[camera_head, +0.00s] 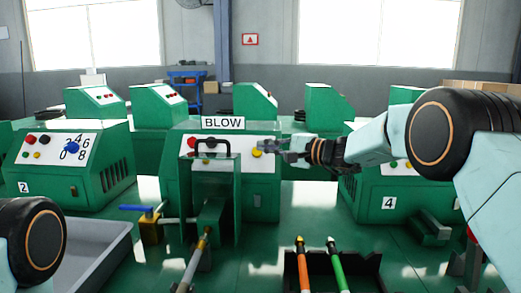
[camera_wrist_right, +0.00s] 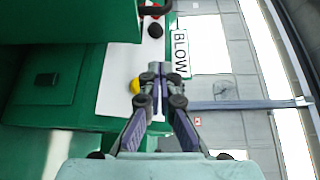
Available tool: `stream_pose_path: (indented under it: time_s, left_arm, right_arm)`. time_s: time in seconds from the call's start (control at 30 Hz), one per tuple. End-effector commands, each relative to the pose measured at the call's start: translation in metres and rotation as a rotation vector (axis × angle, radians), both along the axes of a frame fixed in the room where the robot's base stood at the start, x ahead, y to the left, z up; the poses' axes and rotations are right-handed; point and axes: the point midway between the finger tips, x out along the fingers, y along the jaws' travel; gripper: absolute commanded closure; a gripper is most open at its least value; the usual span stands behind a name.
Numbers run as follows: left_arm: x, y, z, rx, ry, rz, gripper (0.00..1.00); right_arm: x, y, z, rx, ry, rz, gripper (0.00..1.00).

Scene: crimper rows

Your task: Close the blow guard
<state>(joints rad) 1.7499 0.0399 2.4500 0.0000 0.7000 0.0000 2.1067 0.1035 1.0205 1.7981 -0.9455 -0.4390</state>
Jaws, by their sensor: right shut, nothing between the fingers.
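The machine labelled BLOW (camera_head: 223,123) stands in the middle of the head view. In front of it is the blow guard (camera_head: 228,185), a dark green frame with a black handle (camera_head: 212,143) at its top. Whether the guard is fully open or partly shut is hard to tell. My right gripper (camera_head: 268,147) is shut and empty, to the right of the handle and apart from it, near the yellow button (camera_head: 256,153). In the right wrist view its closed fingertips (camera_wrist_right: 158,72) are beside the yellow button (camera_wrist_right: 135,86). My left gripper is out of view.
Green machines 2 (camera_head: 80,170) and 4 (camera_head: 410,195) flank this one. A blue-handled valve (camera_head: 148,222) and a grey tray (camera_head: 85,250) are at the left. A black holder (camera_head: 350,270) with orange and green tools (camera_head: 303,265) stands in front.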

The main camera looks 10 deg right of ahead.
Motion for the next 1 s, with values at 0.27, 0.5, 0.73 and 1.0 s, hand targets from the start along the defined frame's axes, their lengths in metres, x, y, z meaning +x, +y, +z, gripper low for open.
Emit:
stream_pose_path:
  time_s: [0.27, 0.5, 0.73, 1.0]
  left_arm:
    - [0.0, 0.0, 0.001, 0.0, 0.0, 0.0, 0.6]
    - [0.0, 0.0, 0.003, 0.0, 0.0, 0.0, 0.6]
    - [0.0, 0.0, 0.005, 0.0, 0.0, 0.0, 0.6]
    - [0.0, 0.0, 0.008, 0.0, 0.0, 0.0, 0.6]
  right_arm:
    - [0.023, 0.024, -0.004, -0.001, 0.0, 0.0, 1.0]
    - [0.038, 0.038, -0.005, -0.001, 0.0, 0.0, 1.0]
    - [0.047, 0.048, -0.006, -0.001, 0.001, 0.001, 1.0]
    - [0.054, 0.055, -0.007, -0.002, 0.002, 0.001, 1.0]
